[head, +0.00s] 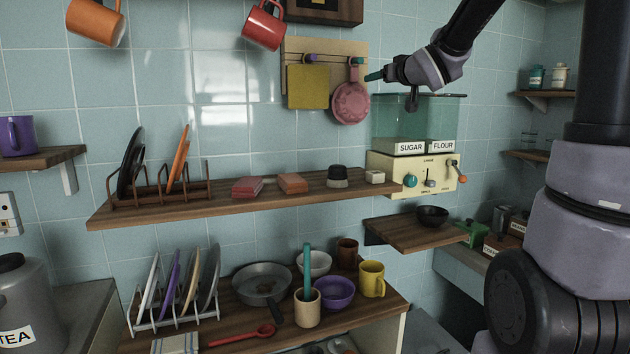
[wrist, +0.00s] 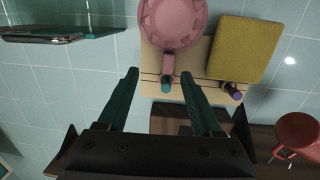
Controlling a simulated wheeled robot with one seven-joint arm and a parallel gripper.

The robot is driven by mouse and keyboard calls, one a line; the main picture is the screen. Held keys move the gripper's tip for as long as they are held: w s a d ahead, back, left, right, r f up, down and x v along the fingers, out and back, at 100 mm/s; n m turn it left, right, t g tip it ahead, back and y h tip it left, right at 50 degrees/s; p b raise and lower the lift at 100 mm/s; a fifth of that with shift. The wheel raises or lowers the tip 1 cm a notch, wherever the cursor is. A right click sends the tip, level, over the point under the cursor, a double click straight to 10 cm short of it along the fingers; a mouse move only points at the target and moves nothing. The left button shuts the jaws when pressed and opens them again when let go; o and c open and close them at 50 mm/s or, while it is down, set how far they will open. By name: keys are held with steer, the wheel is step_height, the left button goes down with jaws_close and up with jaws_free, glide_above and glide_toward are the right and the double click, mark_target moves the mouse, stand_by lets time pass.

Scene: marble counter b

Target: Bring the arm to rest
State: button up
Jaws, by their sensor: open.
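My gripper (head: 374,76) is raised in front of the tiled wall, close to the wooden peg board (head: 352,47). In the wrist view my gripper (wrist: 158,75) has its two green fingers spread apart with nothing held between them. A pink round pan-like item (head: 350,103) hangs from a teal peg on the board. In the wrist view the pink item (wrist: 171,22) lies beyond the fingertips, its handle and the peg showing between the fingers. The gripper looks apart from it, but the exact gap cannot be told.
A yellow square cloth or board (head: 308,86) hangs beside the pink item. The sugar and flour dispenser (head: 413,150) stands below my arm. A red mug (head: 263,26) hangs at the upper left. A long shelf (head: 250,200) with a plate rack runs below.

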steer(key=s+d+f+m+g+h, duration=0.2)
steer(key=s+d+f+m, duration=0.1)
steer(key=s, duration=0.5)
steer(key=s+d+f+m+g+h, duration=0.2)
steer(key=s+d+f+g+h, duration=0.1)
steer(key=s, duration=0.5)
steer(key=s+a+f+m+g+y, duration=0.1)
steer(key=s+a+f+g, duration=0.1)
steer(key=s, duration=0.6)
steer(key=s+a+f+g+y, duration=0.1)
steer(key=s+f+g+y, duration=0.1)
steer(key=s+f, duration=0.3)
steer(key=s, duration=0.4)
steer(key=shift+a+f+m+g, duration=0.25)
steer(key=shift+a+m+g, duration=0.1)
steer(key=shift+m+g, duration=0.05)
steer(key=shift+w, duration=0.1)
